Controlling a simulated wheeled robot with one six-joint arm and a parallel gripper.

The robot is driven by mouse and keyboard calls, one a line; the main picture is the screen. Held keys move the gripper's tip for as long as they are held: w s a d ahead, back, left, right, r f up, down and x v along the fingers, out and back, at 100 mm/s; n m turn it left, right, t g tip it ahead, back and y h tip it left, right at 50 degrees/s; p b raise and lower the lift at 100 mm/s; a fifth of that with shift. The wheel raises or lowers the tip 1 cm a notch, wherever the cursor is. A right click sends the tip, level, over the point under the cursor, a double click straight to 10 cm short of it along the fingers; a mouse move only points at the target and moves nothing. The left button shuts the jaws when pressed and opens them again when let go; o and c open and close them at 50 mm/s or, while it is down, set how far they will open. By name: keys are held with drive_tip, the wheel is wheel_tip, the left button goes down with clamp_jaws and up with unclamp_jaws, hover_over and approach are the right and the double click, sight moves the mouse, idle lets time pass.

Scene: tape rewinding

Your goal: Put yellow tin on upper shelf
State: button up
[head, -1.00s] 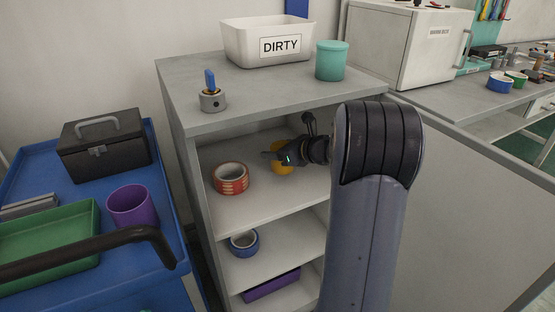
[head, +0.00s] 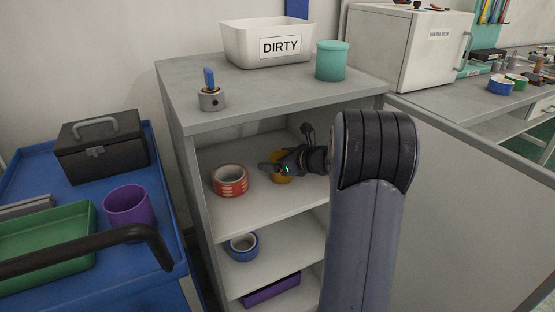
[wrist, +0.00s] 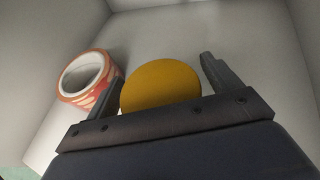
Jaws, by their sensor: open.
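The yellow tin (wrist: 162,86) stands on the upper shelf (head: 262,212) of the open grey cabinet. In the head view the tin (head: 283,179) is partly hidden behind my gripper (head: 268,170). In the wrist view my gripper (wrist: 162,75) is open, with one finger on each side of the tin. The right finger stands apart from the tin; the left finger is close to it, and I cannot tell whether they touch.
A red-orange tape roll (head: 230,180) lies on the same shelf, left of the tin and close to my left finger in the wrist view (wrist: 88,80). A blue tape roll (head: 242,246) is on the shelf below. Cabinet walls bound the space.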

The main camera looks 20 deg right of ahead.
drive_tip(key=shift+r, duration=0.1)
drive_tip(key=shift+s+r, duration=0.1)
drive_tip(key=shift+r, duration=0.1)
drive_tip(key=p+v, duration=0.2)
drive_tip(key=v, duration=0.9)
drive_tip(key=shift+s+d+p, duration=0.2)
drive_tip(key=shift+s+p, duration=0.15)
